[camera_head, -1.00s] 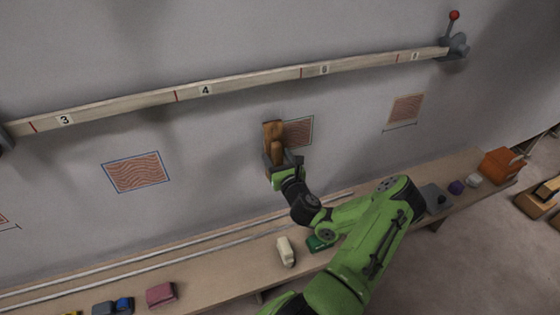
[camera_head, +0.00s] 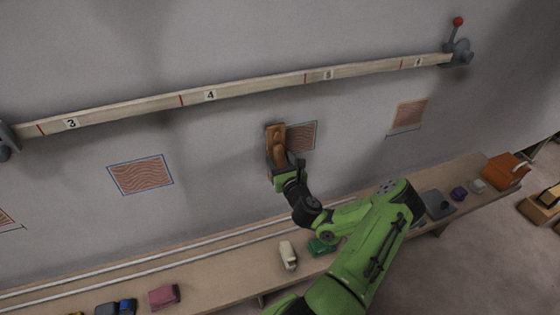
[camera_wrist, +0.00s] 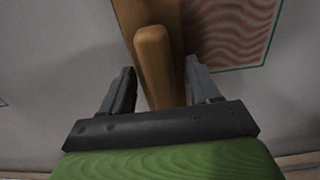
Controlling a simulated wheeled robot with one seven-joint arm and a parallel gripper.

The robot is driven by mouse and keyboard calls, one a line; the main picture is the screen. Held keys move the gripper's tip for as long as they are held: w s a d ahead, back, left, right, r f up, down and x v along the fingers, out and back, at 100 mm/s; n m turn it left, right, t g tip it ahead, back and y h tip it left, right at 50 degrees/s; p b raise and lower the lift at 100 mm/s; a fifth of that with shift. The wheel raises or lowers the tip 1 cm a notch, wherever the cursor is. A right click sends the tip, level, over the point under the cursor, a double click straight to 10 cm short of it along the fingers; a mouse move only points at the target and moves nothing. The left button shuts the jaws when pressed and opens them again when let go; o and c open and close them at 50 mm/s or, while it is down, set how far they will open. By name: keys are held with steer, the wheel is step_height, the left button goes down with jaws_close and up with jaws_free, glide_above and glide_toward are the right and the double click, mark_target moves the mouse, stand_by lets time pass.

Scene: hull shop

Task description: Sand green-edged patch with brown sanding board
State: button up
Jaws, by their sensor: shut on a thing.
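My gripper (camera_head: 280,172) is shut on the handle of the brown sanding board (camera_head: 275,138), held upright at the wall. In the wrist view the board (camera_wrist: 176,25) stands between the two dark fingers (camera_wrist: 160,90). The green-edged patch (camera_wrist: 232,35) is a wavy brown-red area just right of the board there. In the head view this patch (camera_head: 302,137) shows to the right of the board, its left part hidden behind it. I cannot tell whether the board touches the wall.
A numbered batten (camera_head: 250,85) crosses the wall above. A blue-edged patch (camera_head: 141,174) lies left, an orange-edged one (camera_head: 409,113) right. The bench (camera_head: 225,268) below carries a cream block (camera_head: 288,255), a pink block (camera_head: 164,296) and an orange box (camera_head: 505,170).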

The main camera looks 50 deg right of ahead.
steer(key=shift+p+x, duration=0.6)
steer(key=shift+x, duration=0.25)
steer(key=shift+r, duration=0.15)
